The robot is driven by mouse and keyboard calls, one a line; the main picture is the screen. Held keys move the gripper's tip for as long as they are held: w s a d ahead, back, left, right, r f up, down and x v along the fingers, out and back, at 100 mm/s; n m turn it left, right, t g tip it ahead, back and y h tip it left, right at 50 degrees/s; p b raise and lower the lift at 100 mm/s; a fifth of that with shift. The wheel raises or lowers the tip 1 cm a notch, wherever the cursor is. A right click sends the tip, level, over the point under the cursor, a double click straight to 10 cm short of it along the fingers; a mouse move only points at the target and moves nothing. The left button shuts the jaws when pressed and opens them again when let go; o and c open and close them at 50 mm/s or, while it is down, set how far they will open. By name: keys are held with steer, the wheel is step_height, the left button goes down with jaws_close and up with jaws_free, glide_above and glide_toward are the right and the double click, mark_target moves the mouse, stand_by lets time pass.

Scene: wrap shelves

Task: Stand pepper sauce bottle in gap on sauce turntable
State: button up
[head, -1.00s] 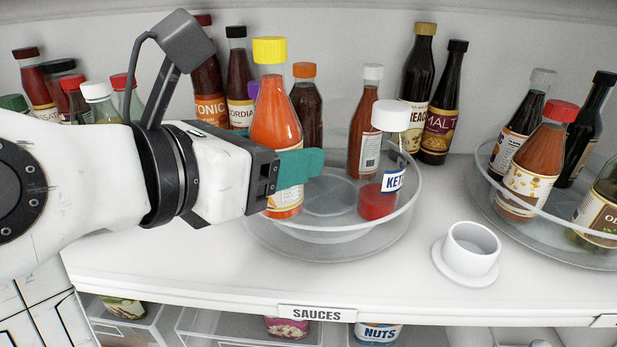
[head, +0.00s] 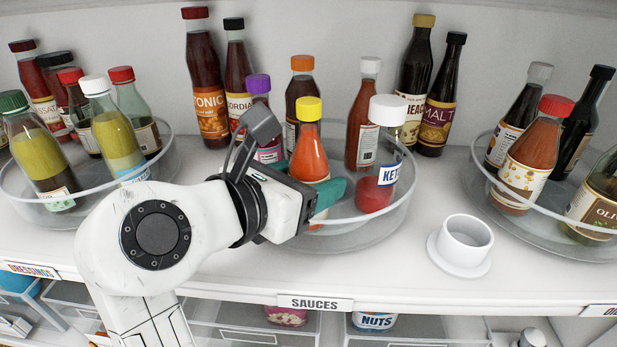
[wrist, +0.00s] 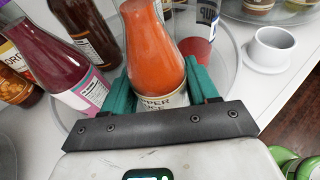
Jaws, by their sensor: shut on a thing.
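The pepper sauce bottle (head: 310,155) is orange with a yellow cap and looks about upright. My gripper (head: 326,192) is shut on its lower part; the teal fingers lie on both sides of its label in the wrist view (wrist: 165,92). The bottle is over the front of the clear sauce turntable (head: 385,232), among the other sauces. Whether its base touches the turntable floor is hidden by my gripper. A white-capped ketchup bottle (head: 377,195) stands to its right. A purple-capped bottle (head: 262,105) is behind left, and an orange-capped bottle (head: 301,88) is behind.
A red-brown bottle with a white cap (head: 364,115) stands at the back right of the turntable. A dressings turntable (head: 165,160) is at left, another turntable (head: 480,205) at right. A white flanged cup (head: 463,246) stands on the shelf front. Tall bottles line the back wall.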

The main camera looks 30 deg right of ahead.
steer(key=shift+f, duration=0.1)
steer(key=o, duration=1.4)
steer(key=b+v, duration=0.2)
steer(key=v, duration=1)
